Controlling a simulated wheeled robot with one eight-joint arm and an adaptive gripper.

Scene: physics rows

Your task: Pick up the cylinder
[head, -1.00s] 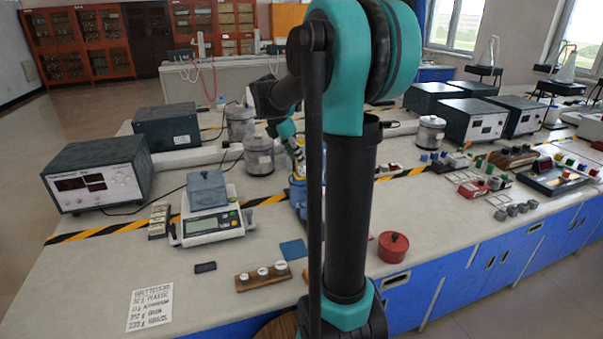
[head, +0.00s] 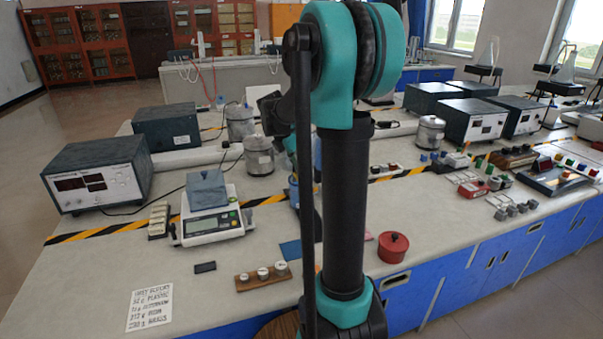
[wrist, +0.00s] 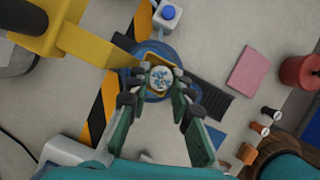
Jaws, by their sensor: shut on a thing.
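The cylinder (wrist: 161,77) shows in the wrist view as a small round pale top with a blue-green pattern. My gripper (wrist: 158,85) has its dark fingertips closed against it from both sides. Behind it, a round blue base (wrist: 150,96) with a yellow part shows. I cannot tell whether the cylinder touches that base or is clear of it. In the head view my arm hides the gripper and the cylinder.
A yellow body (wrist: 85,40) stands close at upper left in the wrist view. A red lidded pot (head: 393,246), a scale (head: 210,222), a wooden weight block (head: 263,277) and metal canisters (head: 259,155) stand on the bench.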

